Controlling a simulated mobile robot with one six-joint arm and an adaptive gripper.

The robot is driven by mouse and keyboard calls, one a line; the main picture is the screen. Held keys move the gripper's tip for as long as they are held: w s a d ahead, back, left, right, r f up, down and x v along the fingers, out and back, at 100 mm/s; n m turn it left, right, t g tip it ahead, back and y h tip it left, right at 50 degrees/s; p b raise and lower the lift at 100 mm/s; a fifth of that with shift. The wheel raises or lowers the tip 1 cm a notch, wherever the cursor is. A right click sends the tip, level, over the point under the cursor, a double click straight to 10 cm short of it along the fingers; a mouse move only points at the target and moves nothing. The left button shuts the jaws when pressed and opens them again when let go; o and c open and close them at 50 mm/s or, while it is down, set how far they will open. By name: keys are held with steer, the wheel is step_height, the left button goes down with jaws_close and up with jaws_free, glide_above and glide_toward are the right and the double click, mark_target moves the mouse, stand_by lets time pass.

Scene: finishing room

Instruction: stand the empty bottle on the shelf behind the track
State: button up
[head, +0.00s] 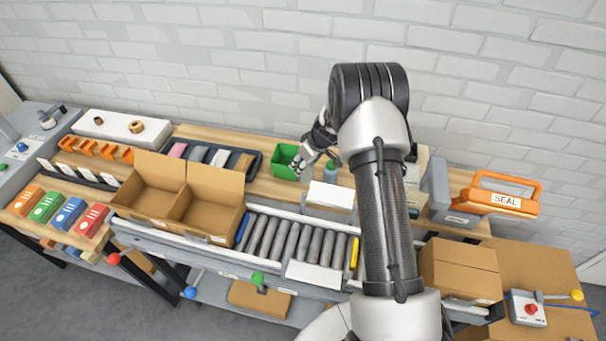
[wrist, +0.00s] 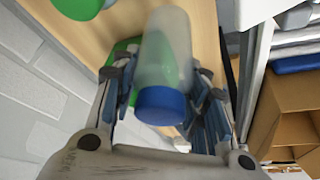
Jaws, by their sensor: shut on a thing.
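My gripper (head: 311,158) is shut on a pale see-through bottle (wrist: 168,48) with a blue cap (wrist: 162,105). In the wrist view the bottle lies between the fingers (wrist: 163,95), cap toward the camera, over the wooden shelf (head: 265,190). No filling shows in it. Whether its base touches the shelf, I cannot tell. In the head view my gripper is above the shelf behind the roller track (head: 290,240), just right of a green bin (head: 284,160). A small teal-topped item (head: 331,167) stands just right of my gripper.
A dark tray (head: 252,165) with several coloured blocks lies left of the green bin. A white plate (head: 331,195) stands at the track's back edge. An open divided carton (head: 180,190) sits on the track's left. An orange-handled SEAL device (head: 500,200) stands at the right.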

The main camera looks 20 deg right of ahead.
mark_target(303, 173)
steer(key=shift+w+f+b, duration=0.1)
steer(key=shift+f+b, duration=0.2)
steer(key=shift+f, duration=2.35)
steer(key=shift+f+b, duration=0.15)
steer(key=shift+b, duration=0.15)
steer(key=o, duration=1)
steer(key=shift+c, duration=0.2)
